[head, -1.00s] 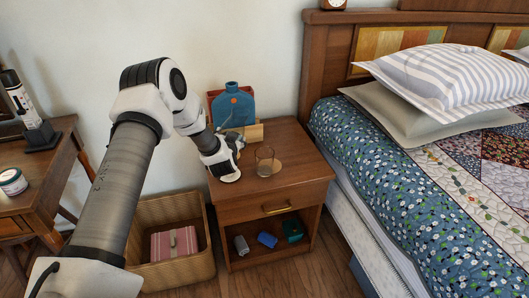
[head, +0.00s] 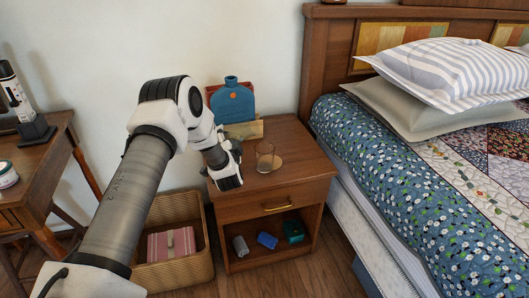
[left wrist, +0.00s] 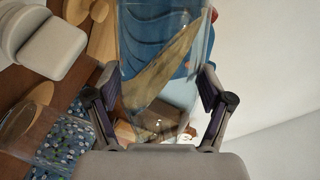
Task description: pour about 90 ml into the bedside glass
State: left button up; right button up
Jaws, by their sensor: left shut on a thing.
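The bedside glass (head: 265,157), clear and upright, stands by a round wooden coaster (head: 277,162) on the nightstand (head: 300,181). In the left wrist view a clear glass (left wrist: 35,140) shows at the lower left. My left gripper (head: 228,158) is over the nightstand's left side, just left of the glass. The left wrist view shows its fingers shut on a clear vessel (left wrist: 150,118), seen through to blue and tan things behind. Its liquid level cannot be made out. In the head view the vessel is mostly hidden by the gripper. My right gripper is not in view.
A blue bottle-shaped thing (head: 233,103) stands at the nightstand's back left, behind a light wooden piece (head: 245,130). The bed (head: 385,165) borders the right. A wicker basket (head: 178,271) sits on the floor to the left. The nightstand's front right is clear.

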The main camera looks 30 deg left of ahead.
pick_arm(q)
jog(key=shift+a+f+m, duration=0.1)
jog(key=shift+f+m, duration=0.25)
jog(key=shift+m, duration=0.05)
jog(key=shift+r, duration=0.6)
jog(key=shift+s+r+m+t+y, duration=0.1)
jog(key=shift+r+m+t+y, duration=0.3)
jog(key=shift+r+m, duration=0.25)
jog(key=shift+f+m+p, duration=0.1)
jog(key=shift+m+p, duration=0.25)
jog(key=shift+p, duration=0.15)
jog(key=shift+w+d+m+p, duration=0.2)
jog(key=shift+d+m+p, duration=0.15)
jog(key=shift+m, duration=0.15)
jog(key=shift+r+m+t+p, duration=0.3)
jog(key=shift+p, duration=0.1)
jog(key=shift+a, duration=0.25)
jog(key=shift+r+m+p, duration=0.25)
jog(key=shift+m+p, duration=0.15)
jog(key=shift+p, duration=0.05)
jog(key=shift+s+a, duration=0.1)
jog(key=shift+a, duration=0.05)
